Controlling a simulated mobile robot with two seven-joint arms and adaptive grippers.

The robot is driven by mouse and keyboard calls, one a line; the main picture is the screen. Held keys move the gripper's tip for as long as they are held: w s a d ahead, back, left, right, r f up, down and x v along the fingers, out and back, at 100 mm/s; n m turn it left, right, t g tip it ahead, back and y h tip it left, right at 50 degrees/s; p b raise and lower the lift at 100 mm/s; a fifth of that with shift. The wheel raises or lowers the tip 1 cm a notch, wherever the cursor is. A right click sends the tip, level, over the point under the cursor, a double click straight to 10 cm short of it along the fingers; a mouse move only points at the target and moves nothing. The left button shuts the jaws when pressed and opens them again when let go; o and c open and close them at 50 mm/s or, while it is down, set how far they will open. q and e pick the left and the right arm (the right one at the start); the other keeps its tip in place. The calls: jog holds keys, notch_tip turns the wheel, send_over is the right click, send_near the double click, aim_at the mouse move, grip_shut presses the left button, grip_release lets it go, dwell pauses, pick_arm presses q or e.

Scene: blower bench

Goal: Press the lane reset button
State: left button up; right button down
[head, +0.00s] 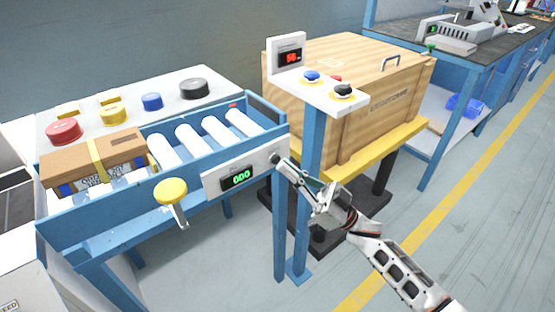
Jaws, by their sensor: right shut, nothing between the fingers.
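A roller lane with a blue frame (100,243) stands at the left. A white panel (213,185) on its front side carries a green display (236,179) reading 000. A small dark round button (275,158) sits at the panel's right end. My right gripper (283,164) is shut and empty, its tips at this button. I cannot tell whether they touch it or whether it is pushed in. My left gripper is not in view.
A cardboard box (60,172) lies on the lane's left end. A yellow mushroom knob (172,191) juts from the lane front. A post-mounted control shelf (318,94) with several buttons stands before a wooden crate (390,88). Floor at the right is clear.

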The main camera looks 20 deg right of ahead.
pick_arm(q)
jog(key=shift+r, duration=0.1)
pick_arm(e)
jog(key=shift+s, duration=0.15)
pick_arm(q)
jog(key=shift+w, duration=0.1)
pick_arm(e)
jog(key=shift+s+d, duration=0.1)
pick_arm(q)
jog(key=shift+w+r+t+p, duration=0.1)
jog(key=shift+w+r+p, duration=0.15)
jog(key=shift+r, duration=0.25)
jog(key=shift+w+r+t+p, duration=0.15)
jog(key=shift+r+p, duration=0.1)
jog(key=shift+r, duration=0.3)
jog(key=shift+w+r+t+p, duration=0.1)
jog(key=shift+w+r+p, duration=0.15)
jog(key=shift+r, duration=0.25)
pick_arm(e)
jog(key=shift+s+d, duration=0.25)
jog(key=shift+s, duration=0.5)
jog(key=shift+s+d, duration=0.3)
jog(key=shift+s, duration=0.45)
jog(key=shift+s+d, duration=0.25)
jog(key=shift+s, duration=0.5)
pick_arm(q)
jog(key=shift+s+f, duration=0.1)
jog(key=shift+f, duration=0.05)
